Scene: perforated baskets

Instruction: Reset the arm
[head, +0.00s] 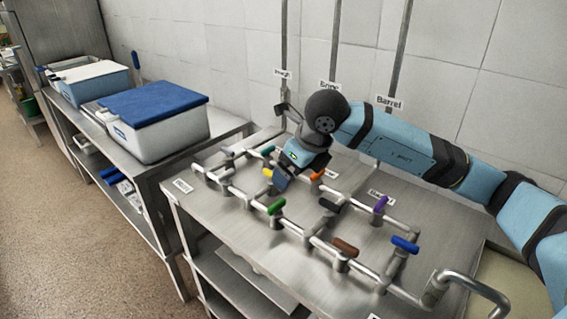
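My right arm (400,150) comes in from the right, bends at a dark round joint and points its wrist down over the pipework. My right gripper (282,179) is near the yellow handle (267,172) and the orange handle (317,174). It is small and dark there, and I cannot tell whether its fingers are apart or touch a handle. My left arm and gripper are not in view.
A steel table (240,244) carries pipes with several coloured handles, including green (276,206), brown (345,247) and blue (405,244). A bent pipe (470,281) rises at the front right. Lidded bins (155,117) stand on the left bench. Floor is clear at lower left.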

